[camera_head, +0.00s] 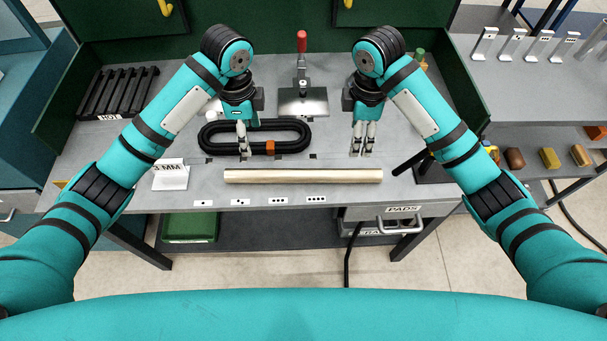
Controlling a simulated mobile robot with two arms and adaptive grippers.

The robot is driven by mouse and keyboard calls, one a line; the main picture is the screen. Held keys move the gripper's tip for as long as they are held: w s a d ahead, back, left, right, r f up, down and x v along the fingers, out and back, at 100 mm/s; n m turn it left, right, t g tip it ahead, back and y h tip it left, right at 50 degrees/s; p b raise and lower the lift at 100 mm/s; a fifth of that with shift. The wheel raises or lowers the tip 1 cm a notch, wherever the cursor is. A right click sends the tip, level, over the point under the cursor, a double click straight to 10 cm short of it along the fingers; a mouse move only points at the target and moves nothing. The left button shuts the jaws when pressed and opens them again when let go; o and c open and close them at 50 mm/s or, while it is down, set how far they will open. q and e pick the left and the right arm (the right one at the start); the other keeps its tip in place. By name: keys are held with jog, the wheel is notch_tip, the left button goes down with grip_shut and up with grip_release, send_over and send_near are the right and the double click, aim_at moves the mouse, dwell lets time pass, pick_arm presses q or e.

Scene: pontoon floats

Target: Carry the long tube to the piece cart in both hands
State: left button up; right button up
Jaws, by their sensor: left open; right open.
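The long tube (303,175), pale beige, lies level from left to right along the front of the grey workbench (220,181). My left gripper (244,152) is open and empty, just behind the tube's left part in the picture. My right gripper (362,152) is open and empty, just behind its right part. Neither gripper visibly touches the tube; their exact height above the bench is hard to judge. A grey unit (552,72) with several small upright holders stands at the right; I cannot tell whether it is the piece cart.
A black hose loop (290,124) lies behind the tube, close to my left gripper. A red-handled tool on a metal plate (303,103) stands at the back. A white sign (171,175) is left of the tube, a black stand (432,168) right of it.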

aim_at(258, 172)
pick_arm(q)
notch_tip(258, 172, down, 18)
jog(key=shift+w+r, duration=0.15)
jog(key=shift+r, duration=0.05)
pick_arm(e)
notch_tip(258, 172, down, 18)
jog(key=shift+w+r, duration=0.15)
jog(key=shift+r, duration=0.05)
pick_arm(q)
grip_shut()
pick_arm(e)
grip_shut()
pick_arm(q)
jog(key=shift+r, duration=0.1)
pick_arm(e)
jog(key=shift+r, duration=0.1)
